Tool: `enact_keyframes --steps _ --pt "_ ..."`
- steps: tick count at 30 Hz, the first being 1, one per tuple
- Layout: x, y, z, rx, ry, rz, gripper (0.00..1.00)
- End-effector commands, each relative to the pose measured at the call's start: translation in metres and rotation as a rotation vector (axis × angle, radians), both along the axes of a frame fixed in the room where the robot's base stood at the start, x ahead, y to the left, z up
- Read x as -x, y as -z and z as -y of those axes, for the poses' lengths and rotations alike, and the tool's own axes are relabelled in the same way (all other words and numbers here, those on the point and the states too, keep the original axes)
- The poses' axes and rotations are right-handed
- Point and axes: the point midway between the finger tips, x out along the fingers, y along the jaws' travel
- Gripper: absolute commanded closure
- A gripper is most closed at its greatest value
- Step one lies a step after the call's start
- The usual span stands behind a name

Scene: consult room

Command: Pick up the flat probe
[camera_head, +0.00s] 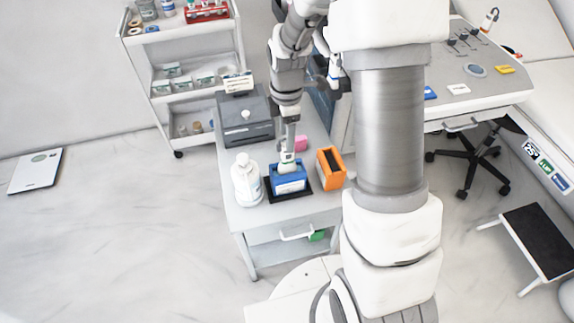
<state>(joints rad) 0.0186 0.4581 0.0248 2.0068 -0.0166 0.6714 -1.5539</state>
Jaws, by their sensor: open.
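My gripper (287,161) points down over a blue holder (289,184) on the small grey cart. A small pale piece with a green tint (287,168) shows at the top of the blue holder, right at the fingertips. It may be the flat probe, but it is too small and too covered to tell. My gripper is open, with its fingertips at or just above this piece; I cannot tell whether they touch it. The blue holder stands on a black mat (272,197). An orange holder (323,180) with a dark slot stands just right of it.
A white bottle (246,182) stands close on the left of the blue holder. A dark grey box (247,132) and a pink item (301,143) are behind. A shelf trolley (150,60) stands at the back left. The floor at left is mostly clear.

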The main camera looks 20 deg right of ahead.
Motion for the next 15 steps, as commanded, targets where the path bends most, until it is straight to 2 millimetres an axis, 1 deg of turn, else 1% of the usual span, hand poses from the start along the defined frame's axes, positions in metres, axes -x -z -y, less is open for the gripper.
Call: enact_keyframes --steps 1,4,6,11,15 --pt "0.001 0.014 0.0 0.0 0.0 -0.003 0.34" --pt "0.0 0.028 0.0 0.001 0.001 -0.002 0.34" --pt "0.0 0.034 0.0 0.001 0.001 -0.001 0.34" --pt "0.0 0.04 0.0 0.001 0.001 0.001 0.34" --pt "0.001 0.055 -0.001 0.001 0.0 -0.003 0.34"
